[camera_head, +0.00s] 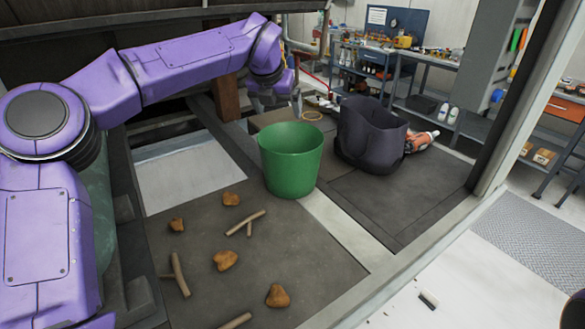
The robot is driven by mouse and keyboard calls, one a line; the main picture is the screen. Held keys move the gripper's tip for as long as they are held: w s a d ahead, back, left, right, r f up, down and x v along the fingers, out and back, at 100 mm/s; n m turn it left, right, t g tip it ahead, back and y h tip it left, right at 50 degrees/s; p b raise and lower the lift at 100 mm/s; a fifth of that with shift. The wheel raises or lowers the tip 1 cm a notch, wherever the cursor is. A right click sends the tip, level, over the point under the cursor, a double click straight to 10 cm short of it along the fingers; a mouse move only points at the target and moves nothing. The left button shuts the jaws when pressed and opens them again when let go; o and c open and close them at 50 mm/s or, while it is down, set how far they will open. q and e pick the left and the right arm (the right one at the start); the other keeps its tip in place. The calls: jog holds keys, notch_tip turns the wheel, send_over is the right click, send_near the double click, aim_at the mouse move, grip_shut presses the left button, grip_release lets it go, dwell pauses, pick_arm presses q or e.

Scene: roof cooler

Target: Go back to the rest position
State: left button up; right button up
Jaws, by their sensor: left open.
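My left arm, purple, reaches in from the left edge and stretches over the roof surface. My left gripper (276,102) is at its end, pointing down behind the green bucket (290,165). It is open, and I see nothing between its fingers. The bucket stands upright, and its inside bottom is hidden. My right gripper is not in view.
Brown lumps (225,260) and sticks (180,274) lie on the dark panel. Workbenches (435,62) stand farther back.

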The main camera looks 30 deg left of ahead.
pick_arm(q)
jog(key=shift+v, duration=0.85)
